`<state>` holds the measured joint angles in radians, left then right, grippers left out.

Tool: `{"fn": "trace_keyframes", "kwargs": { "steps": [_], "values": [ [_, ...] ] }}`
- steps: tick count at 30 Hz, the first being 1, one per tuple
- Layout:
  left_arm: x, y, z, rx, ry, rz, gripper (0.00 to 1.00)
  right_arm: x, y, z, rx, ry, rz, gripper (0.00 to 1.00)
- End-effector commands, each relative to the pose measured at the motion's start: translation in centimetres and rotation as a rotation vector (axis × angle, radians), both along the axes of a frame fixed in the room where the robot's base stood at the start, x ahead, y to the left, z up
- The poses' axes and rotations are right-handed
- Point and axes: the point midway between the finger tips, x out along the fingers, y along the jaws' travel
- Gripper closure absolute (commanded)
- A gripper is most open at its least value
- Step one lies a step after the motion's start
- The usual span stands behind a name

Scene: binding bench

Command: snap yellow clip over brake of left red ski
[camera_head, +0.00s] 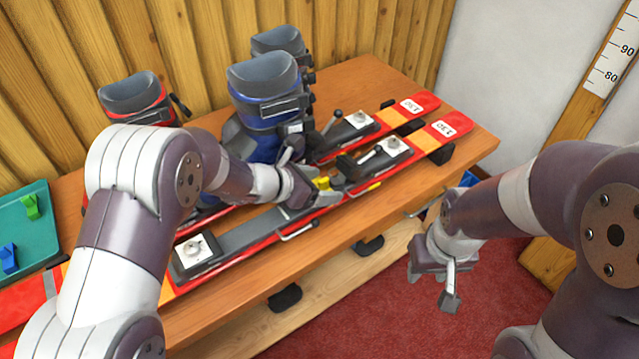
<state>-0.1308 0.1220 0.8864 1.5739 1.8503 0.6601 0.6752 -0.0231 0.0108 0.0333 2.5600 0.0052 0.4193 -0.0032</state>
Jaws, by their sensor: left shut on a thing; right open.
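Two red skis lie side by side on the wooden bench, tips marked 130: a nearer ski (215,268) and a farther ski (422,104). A thin metal brake arm (298,232) sticks out from the near edge of the nearer ski. My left gripper (318,190) is over the nearer ski's binding, shut on a small yellow clip (323,183), mostly hidden by the fingers. I cannot tell whether the clip touches the brake. My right gripper (447,282) is open and empty, off the bench's front side.
Blue-grey ski boots (262,85) stand behind the skis, and a red-trimmed boot (135,95) is at the back left. A teal tray (35,228) with green and blue clips is at far left. The bench (350,75) is clear at the back right.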

Motion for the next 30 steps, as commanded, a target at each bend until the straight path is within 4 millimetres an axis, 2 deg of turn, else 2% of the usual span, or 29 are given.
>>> {"fn": "trace_keyframes", "kwargs": {
  "steps": [8,9,11,23,30],
  "values": [
    [0.0,0.0,0.0,0.001,0.001,0.0,0.56,0.0,0.0,0.0,0.0,0.0,0.0,0.57],
    [0.0,0.0,0.0,0.001,0.001,0.0,0.19,0.0,0.0,0.0,0.0,0.0,0.0,0.57],
    [0.0,0.0,0.0,0.001,0.001,0.0,0.0,0.0,0.0,0.0,0.0,0.0,0.0,0.57],
    [0.0,0.0,0.1,0.0,0.0,0.0,0.0,0.0,0.0,0.1,0.0,0.0,0.0,0.57],
    [0.0,0.0,1.9,0.0,-0.001,-0.001,0.0,0.0,0.0,1.6,0.0,0.0,0.0,0.57]
  ]
}}
